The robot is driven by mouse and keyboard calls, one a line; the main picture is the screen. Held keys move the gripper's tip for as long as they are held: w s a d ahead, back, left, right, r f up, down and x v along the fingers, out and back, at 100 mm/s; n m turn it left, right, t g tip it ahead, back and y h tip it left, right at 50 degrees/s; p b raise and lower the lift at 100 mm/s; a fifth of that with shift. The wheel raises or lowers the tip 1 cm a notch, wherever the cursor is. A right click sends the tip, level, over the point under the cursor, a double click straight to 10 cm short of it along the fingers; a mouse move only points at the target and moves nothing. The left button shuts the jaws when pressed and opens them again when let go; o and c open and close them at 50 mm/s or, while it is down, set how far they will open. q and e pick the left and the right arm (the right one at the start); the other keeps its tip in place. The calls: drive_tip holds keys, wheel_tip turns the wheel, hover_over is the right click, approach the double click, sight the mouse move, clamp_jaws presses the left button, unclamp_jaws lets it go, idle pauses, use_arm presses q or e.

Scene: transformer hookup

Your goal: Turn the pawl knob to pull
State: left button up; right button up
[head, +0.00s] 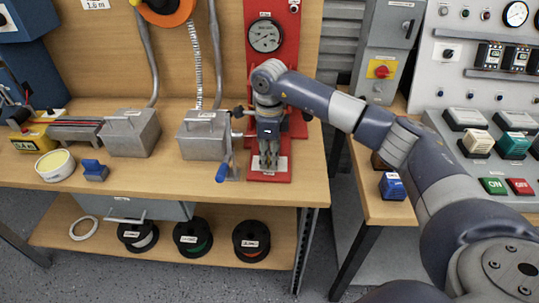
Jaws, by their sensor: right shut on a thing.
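A red stand (286,72) with a round gauge (265,36) stands upright on the wooden bench, over a red base plate (284,177). My right gripper (269,165) points down in front of this stand, just above its base, with its fingers close together. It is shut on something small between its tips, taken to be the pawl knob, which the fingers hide. Which way the knob is turned cannot be seen. Dark round ends (238,112) show left and right of the gripper, partly hidden by it. My left gripper is out of view.
A grey metal box (201,136) with a blue-handled crank (223,171) stands close left of my right gripper. A second grey box (130,134), a blue block (95,170) and a round tin (55,166) are farther left. A control panel (460,85) stands right.

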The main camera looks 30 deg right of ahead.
sight(269, 158)
drive_tip(key=m, duration=0.4)
drive_tip(key=shift+m, duration=0.3)
drive_tip(key=shift+m+p, duration=0.35)
drive_tip(key=shift+m, duration=1.55)
drive_tip(key=o, duration=1.1)
drive_tip(key=shift+r, duration=0.15)
wheel_tip(269, 158, up, 12)
drive_tip(key=shift+f, duration=0.1)
drive_tip(key=shift+f, duration=0.15)
